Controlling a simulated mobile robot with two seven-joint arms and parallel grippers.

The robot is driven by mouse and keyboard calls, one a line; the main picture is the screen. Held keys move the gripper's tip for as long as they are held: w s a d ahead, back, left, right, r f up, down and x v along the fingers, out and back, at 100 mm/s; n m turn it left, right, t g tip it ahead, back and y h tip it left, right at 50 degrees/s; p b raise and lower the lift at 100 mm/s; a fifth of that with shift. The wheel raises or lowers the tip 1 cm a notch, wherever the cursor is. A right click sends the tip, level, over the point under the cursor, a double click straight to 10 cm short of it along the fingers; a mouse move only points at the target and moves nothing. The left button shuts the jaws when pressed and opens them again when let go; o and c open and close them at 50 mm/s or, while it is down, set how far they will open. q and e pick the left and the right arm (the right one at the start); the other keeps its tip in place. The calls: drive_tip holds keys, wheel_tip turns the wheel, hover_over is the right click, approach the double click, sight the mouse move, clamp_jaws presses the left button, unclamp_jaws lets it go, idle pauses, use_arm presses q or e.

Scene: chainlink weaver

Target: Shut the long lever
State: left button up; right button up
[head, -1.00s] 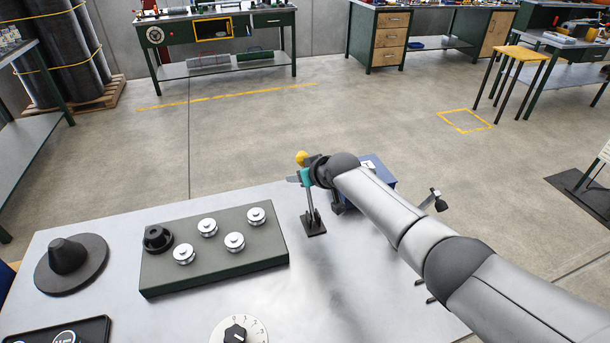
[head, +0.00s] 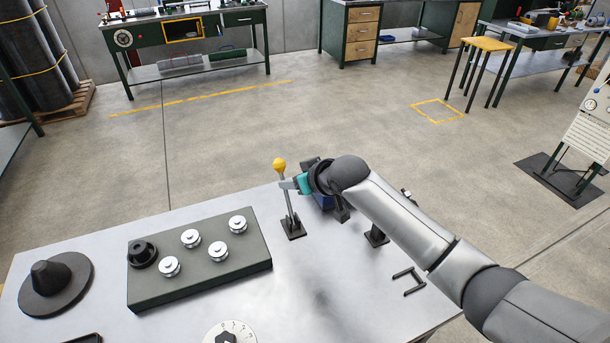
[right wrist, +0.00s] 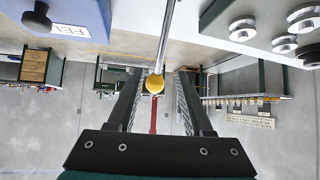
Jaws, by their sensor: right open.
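The long lever is a thin metal rod (head: 289,207) with a yellow ball knob (head: 279,165), standing nearly upright from a small black base (head: 293,229) near the table's far edge. My right gripper (head: 287,184) is at the upper rod, just below the knob in the head view. In the right wrist view, its two fingers (right wrist: 158,88) are apart, and the rod (right wrist: 168,35) and yellow knob (right wrist: 154,84) show between them. I cannot tell whether a finger touches the rod. My left gripper is out of view.
A blue box (right wrist: 65,20) with a white label stands beside the lever, partly hidden by my arm in the head view. A dark green block (head: 200,280) with several silver knobs lies left. A black cone (head: 50,282), a dial (head: 230,330) and a black handle (head: 410,281) are also on the table.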

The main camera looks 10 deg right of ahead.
drive_tip(key=shift+p+v, duration=0.3)
drive_tip(key=shift+v, duration=2.15)
